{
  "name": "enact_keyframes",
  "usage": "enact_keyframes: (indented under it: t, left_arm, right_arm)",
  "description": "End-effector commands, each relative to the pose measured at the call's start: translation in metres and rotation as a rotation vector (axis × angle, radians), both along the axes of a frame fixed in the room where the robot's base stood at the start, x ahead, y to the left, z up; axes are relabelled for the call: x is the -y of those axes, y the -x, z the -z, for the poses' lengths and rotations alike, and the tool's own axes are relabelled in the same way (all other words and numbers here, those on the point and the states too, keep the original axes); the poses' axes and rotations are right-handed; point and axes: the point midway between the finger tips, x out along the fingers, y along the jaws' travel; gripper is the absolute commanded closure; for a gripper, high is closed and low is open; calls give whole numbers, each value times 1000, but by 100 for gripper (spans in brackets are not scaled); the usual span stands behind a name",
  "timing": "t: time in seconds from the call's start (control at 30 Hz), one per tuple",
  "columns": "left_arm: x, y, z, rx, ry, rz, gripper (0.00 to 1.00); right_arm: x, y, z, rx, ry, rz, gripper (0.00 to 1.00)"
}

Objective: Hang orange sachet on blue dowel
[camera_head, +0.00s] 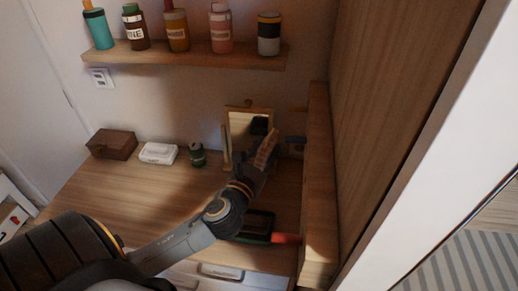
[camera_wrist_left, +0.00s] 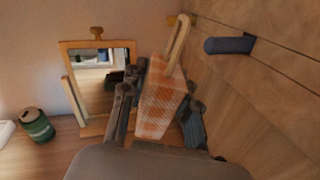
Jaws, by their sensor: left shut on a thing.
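The orange sachet, checked orange and white with a pale loop on top, is in my left gripper in the left wrist view (camera_wrist_left: 158,108). In the head view the sachet (camera_head: 267,150) stands up from the gripper's end. My left gripper (camera_head: 258,163) is shut on it, with a finger on each side in the left wrist view (camera_wrist_left: 157,98). The blue dowel (camera_wrist_left: 229,45) sticks out of the wooden panel, up and to the right of the sachet and apart from it. In the head view the dowel (camera_head: 296,139) is just right of the sachet. My right gripper is not in view.
A wood-framed mirror (camera_wrist_left: 96,75) stands behind the gripper. A yellow dowel (camera_wrist_left: 178,19) is on the panel beyond the loop. A green jar (camera_head: 197,155), white box (camera_head: 158,153) and brown box (camera_head: 112,144) stand on the desk. A shelf (camera_head: 180,56) holds several bottles.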

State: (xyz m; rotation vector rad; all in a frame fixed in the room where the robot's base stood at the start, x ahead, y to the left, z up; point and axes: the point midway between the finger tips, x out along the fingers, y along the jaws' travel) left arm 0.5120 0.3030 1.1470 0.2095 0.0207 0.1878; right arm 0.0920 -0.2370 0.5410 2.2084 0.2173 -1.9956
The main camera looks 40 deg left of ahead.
Motion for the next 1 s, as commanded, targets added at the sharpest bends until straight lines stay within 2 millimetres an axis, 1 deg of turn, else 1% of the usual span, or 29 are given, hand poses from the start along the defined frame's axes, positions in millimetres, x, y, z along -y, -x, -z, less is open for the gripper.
enact_keyframes:
  t: [0.23, 0.73, 1.0]
  left_arm:
    - [14, -7, 2, 1, 2, -1, 100]
    - [41, -20, 5, -1, 2, 1, 100]
    - [51, -24, 10, -1, 0, 1, 100]
  right_arm:
    - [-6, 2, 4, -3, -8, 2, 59]
    - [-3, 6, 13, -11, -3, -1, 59]
    - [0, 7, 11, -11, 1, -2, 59]
